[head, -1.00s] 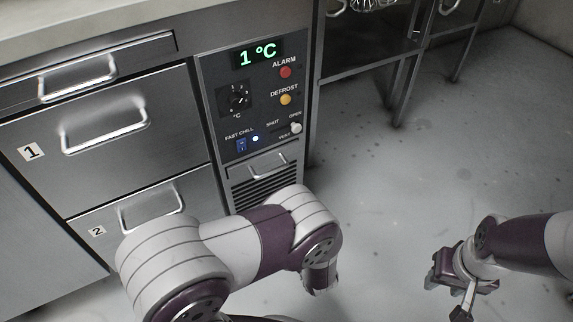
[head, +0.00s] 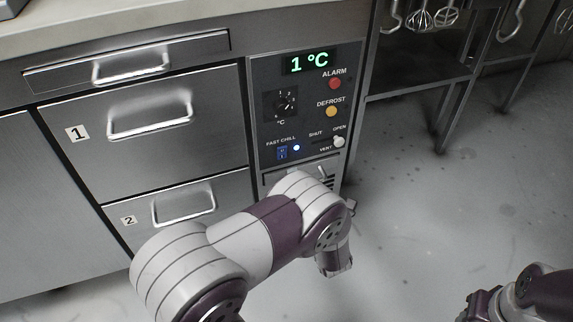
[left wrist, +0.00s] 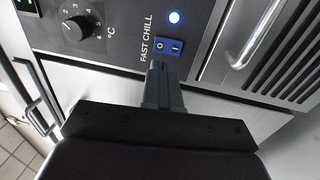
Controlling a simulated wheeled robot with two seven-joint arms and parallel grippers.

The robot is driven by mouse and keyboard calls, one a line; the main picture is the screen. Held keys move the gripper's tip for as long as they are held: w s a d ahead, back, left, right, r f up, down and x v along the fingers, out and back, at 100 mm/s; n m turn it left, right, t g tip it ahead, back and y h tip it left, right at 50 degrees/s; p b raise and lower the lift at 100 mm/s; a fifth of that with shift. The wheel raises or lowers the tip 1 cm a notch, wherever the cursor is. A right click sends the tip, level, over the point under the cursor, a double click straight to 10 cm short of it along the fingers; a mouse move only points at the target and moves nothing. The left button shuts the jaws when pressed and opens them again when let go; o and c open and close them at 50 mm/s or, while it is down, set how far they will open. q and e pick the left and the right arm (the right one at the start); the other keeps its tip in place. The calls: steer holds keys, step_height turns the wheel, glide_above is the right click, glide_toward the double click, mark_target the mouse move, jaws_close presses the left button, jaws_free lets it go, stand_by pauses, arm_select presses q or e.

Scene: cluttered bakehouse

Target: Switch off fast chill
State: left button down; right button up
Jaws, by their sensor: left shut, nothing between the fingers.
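The fast chill switch (head: 282,153) is a small blue rocker low on the fridge's control panel (head: 262,80). A lit blue-white lamp (head: 297,147) sits beside it. In the left wrist view the rocker (left wrist: 169,47) shows O and I marks, and the lamp (left wrist: 174,17) glows. I cannot tell which side is pressed in. My left gripper (left wrist: 160,70) is shut and empty, its fingertips just below the rocker in that view; I cannot tell whether they touch. In the head view my arm mostly hides it. My right gripper (head: 478,306) is partly cut off at the bottom right.
The panel also has a temperature dial (head: 284,103), red alarm button (head: 335,84), amber defrost button (head: 331,111) and vent knob (head: 339,141) near OPEN. The display (head: 310,62) reads 1 °C. Drawers with bar handles (head: 150,118) stand left. Floor (head: 420,210) is clear right.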

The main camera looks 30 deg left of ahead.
mark_target(282, 150)
arm_select(q)
steer(key=b+x, duration=0.2)
steer(key=x, duration=0.3)
steer(key=shift+w+a+f, duration=0.1)
steer(key=shift+w+a, duration=0.3)
steer(key=shift+a, duration=0.05)
steer(key=shift+r, duration=0.2)
steer(key=shift+w+a+r, duration=0.1)
steer(key=shift+w, duration=0.05)
